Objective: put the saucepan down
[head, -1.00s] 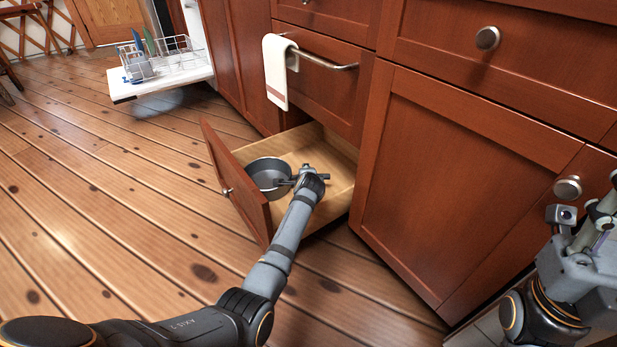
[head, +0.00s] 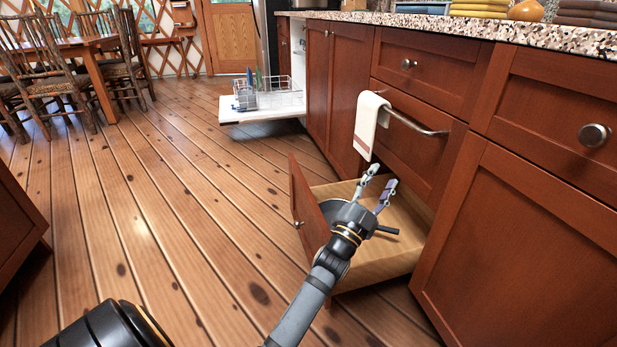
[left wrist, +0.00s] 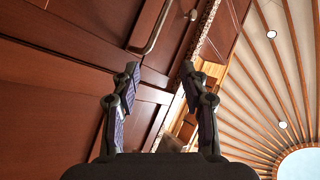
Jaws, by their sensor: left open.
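The grey saucepan (head: 387,230) sits in the open bottom drawer (head: 403,212). Its dark handle points right, and much of its body is hidden behind my left gripper. My left gripper (head: 378,183) is above the drawer and the pan, with its fingers apart and pointing up and away. In the left wrist view the left gripper (left wrist: 160,78) has its two fingers spread with nothing held between them. My right gripper is not in view.
An open dishwasher with a rack (head: 278,97) stands farther back. A table and chairs (head: 85,50) are at the far left. The wood floor between is clear.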

